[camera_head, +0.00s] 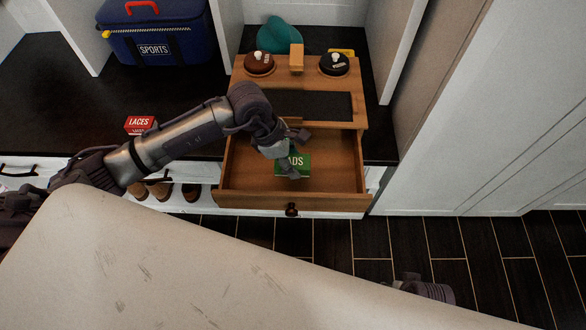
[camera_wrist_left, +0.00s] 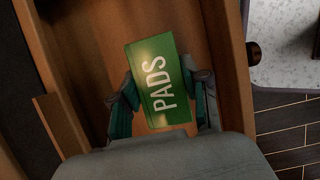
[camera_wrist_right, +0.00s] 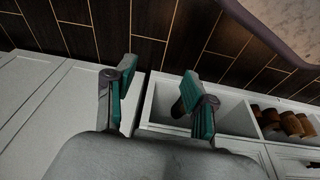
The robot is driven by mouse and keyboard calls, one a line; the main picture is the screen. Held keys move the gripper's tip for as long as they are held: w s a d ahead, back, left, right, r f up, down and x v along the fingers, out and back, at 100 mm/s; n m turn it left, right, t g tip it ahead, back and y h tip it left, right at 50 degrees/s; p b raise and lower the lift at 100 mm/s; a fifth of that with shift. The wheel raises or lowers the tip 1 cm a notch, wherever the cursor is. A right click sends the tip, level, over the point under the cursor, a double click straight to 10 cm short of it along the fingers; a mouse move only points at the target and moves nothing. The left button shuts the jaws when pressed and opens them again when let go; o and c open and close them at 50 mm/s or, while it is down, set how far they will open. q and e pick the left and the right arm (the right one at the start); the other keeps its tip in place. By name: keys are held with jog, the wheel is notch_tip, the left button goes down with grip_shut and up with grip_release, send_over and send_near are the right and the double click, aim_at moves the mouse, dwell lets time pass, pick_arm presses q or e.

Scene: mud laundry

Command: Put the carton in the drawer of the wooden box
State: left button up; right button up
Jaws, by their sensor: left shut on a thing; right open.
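The wooden box (camera_head: 310,78) stands on the dark counter with its drawer (camera_head: 338,180) pulled out toward me. A green carton (camera_head: 300,166) marked PADS is inside the drawer outline in the head view. My left gripper (camera_head: 290,160) reaches down over the drawer and is shut on the carton. In the left wrist view the carton (camera_wrist_left: 158,80) sits between both fingers, with the wooden drawer floor (camera_wrist_left: 95,50) behind it. I cannot tell whether the carton touches the floor. My right gripper (camera_wrist_right: 155,100) is open and empty, in front of white cabinetry.
A red LACES carton (camera_head: 140,124) lies on the counter to the left. A blue SPORTS bag (camera_head: 155,35) stands behind it. Two round tins (camera_head: 259,63) (camera_head: 333,64) sit on the box top. A drawer knob (camera_head: 291,210) faces me. Shoes (camera_head: 160,190) sit on a low shelf.

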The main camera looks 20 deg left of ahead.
pick_arm(q)
notch_tip(320, 180, down, 3)
jog(key=shift+w+f+b, duration=0.1)
jog(key=shift+b, duration=0.2)
jog(key=shift+f, duration=0.45)
pick_arm(e)
jog(key=shift+w+r, duration=0.1)
jog(key=shift+r, duration=1.15)
pick_arm(q)
jog(key=shift+f, duration=0.1)
jog(key=o, duration=1.2)
jog(key=shift+o, duration=0.2)
pick_arm(e)
jog(key=shift+r, duration=0.3)
pick_arm(q)
jog(key=p+v, duration=0.1)
jog(key=v, duration=1.1)
jog(key=shift+p, duration=0.35)
pick_arm(e)
notch_tip(320, 180, down, 6)
jog(key=s, duration=0.1)
jog(key=shift+f, duration=0.2)
